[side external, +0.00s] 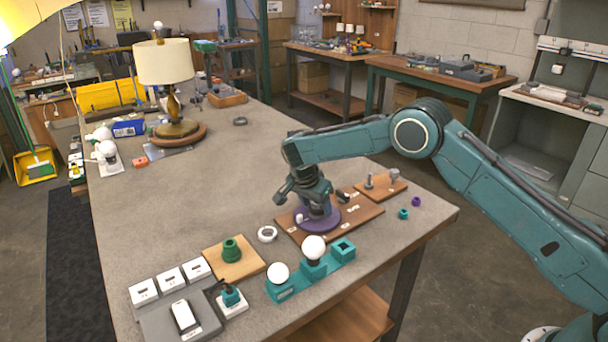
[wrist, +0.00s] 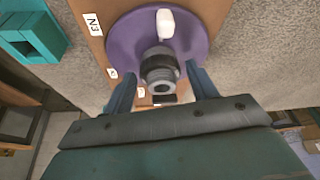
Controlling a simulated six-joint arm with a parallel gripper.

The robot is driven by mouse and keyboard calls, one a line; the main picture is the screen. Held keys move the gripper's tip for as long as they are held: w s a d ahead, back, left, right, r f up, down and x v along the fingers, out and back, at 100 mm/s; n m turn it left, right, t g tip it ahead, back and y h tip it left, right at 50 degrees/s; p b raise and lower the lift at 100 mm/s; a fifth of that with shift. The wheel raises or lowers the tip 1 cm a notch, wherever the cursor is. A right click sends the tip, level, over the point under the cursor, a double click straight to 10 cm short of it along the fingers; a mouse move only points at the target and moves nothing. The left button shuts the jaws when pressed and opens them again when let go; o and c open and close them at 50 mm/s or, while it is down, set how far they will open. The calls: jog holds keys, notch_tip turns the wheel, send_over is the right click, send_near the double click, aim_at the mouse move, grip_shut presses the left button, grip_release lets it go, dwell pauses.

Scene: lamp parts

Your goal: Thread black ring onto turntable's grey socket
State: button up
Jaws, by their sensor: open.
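The purple turntable (wrist: 125,38) lies on a brown board and carries a white knob (wrist: 165,23). Its grey socket (wrist: 157,86) stands up between my fingers in the wrist view. A dark band, which looks like the black ring (wrist: 160,63), sits around the socket below its grey end. I cannot tell how tightly it is seated. My gripper (wrist: 162,92) is open, with one finger on each side of the socket and visible gaps. In the side view, my gripper (side external: 311,204) is low over the turntable (side external: 334,220) and hides most of the socket.
A teal holder (side external: 342,250) with white bulbs stands in front of the board. A white ring (side external: 267,234) lies to the left, near a green part (side external: 231,250). A smaller brown board (side external: 381,188) with grey parts lies behind right. A lamp (side external: 165,62) stands farther back.

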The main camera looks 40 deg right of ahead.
jog(key=n, duration=0.2)
jog(key=n+t, duration=0.1)
jog(key=n, duration=0.1)
jog(key=shift+s+d+n+t+y, duration=0.1)
jog(key=shift+s+n+t+y, duration=0.05)
jog(key=shift+n+t+y, duration=0.2)
jog(key=shift+d+n+t+y, duration=0.15)
jog(key=shift+n+t+y, duration=0.15)
jog(key=shift+n, duration=0.55)
jog(key=n+y, duration=0.1)
jog(key=n, duration=0.4)
jog(key=shift+s+d+t+y, duration=0.1)
jog(key=shift+s+t+y, duration=0.05)
jog(key=shift+t+y, duration=0.2)
jog(key=c, duration=1)
jog(key=m, duration=0.2)
jog(key=m+h, duration=0.1)
jog(key=m, duration=0.1)
jog(key=shift+f+m+h, duration=0.1)
jog(key=shift+m+h, duration=0.2)
jog(key=shift+m, duration=0.1)
jog(key=o, duration=1.2)
jog(key=shift+g, duration=0.4)
jog(key=shift+o, duration=0.2)
